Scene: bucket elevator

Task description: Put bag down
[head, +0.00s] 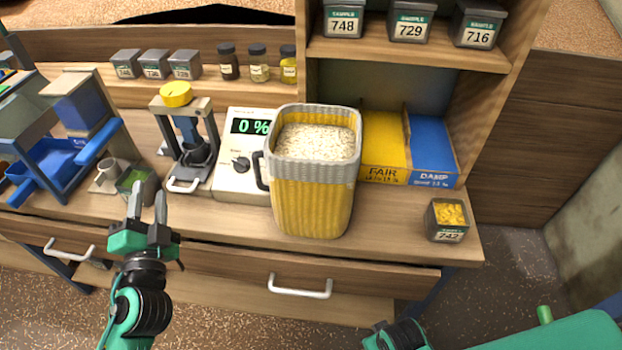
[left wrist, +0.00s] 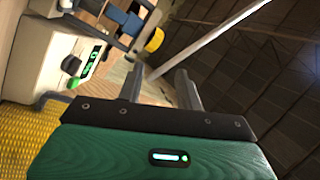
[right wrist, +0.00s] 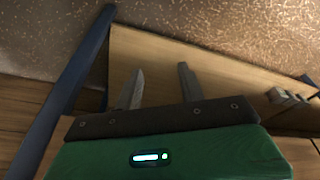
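The bag (head: 313,203) is a yellow woven sack with a grey rim, open at the top and full of pale grain. It stands upright on the wooden bench in the head view, in front of the meter and the yellow bin. Part of it also shows in the left wrist view (left wrist: 25,120). My left gripper (head: 148,203) is open and empty, left of the bag near the bench's front edge. My right gripper (right wrist: 158,88) is open and empty in the right wrist view, low beside the bench; its fingers are not clear in the head view.
A meter (head: 240,180) reading 0 % stands left of the bag, beside a small press (head: 190,150). A yellow FAIR bin (head: 385,150) and a blue DAMP bin (head: 432,150) are behind right. A sample box 742 (head: 447,220) sits at the right edge. A drawer handle (head: 300,290) sticks out below.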

